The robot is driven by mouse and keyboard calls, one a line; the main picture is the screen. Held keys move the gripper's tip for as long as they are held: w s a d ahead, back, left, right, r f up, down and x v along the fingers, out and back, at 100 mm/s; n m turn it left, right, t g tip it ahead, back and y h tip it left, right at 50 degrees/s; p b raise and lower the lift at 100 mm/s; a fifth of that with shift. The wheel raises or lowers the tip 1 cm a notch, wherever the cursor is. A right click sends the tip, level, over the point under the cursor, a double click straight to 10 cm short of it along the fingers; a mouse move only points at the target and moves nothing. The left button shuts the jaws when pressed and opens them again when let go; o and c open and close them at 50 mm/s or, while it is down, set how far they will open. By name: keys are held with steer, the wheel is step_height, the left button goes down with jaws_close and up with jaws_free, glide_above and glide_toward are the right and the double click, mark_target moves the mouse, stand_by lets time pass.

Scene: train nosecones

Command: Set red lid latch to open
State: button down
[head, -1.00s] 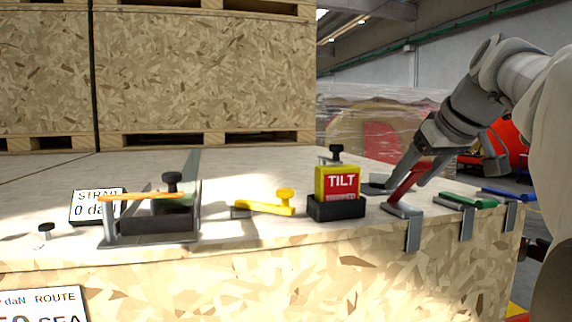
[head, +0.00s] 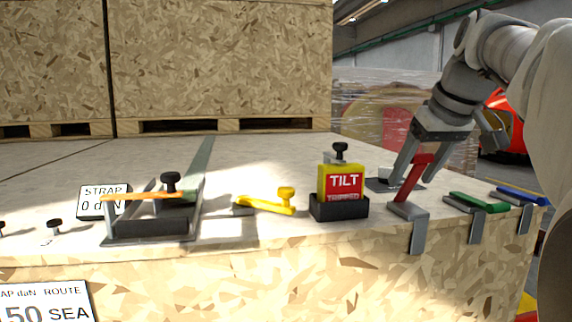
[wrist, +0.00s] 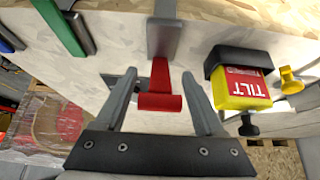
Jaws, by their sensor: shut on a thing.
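The red lid latch (head: 413,180) is clamped on the crate lid's front edge, right of the tilt indicator. Its red lever stands raised and tilted to the right in the head view. My gripper (head: 408,177) has its fingers down around the lever. In the wrist view the red latch lever (wrist: 160,88), with its wide end bar, sits between the fingers of my gripper (wrist: 160,78), which is shut on it. Small gaps seem to show beside the lever there.
Close right of the red latch lie a green latch (head: 478,203) and a blue latch (head: 521,195), both low. The yellow TILT indicator (head: 341,182) stands just left. A yellow latch (head: 262,204) and an orange-handled strap ratchet (head: 150,197) lie further left.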

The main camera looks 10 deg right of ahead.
steer(key=shift+c, duration=0.3)
jaws_free()
steer(key=v, duration=1.7)
steer(key=shift+s+r, duration=0.1)
steer(key=shift+r, duration=0.05)
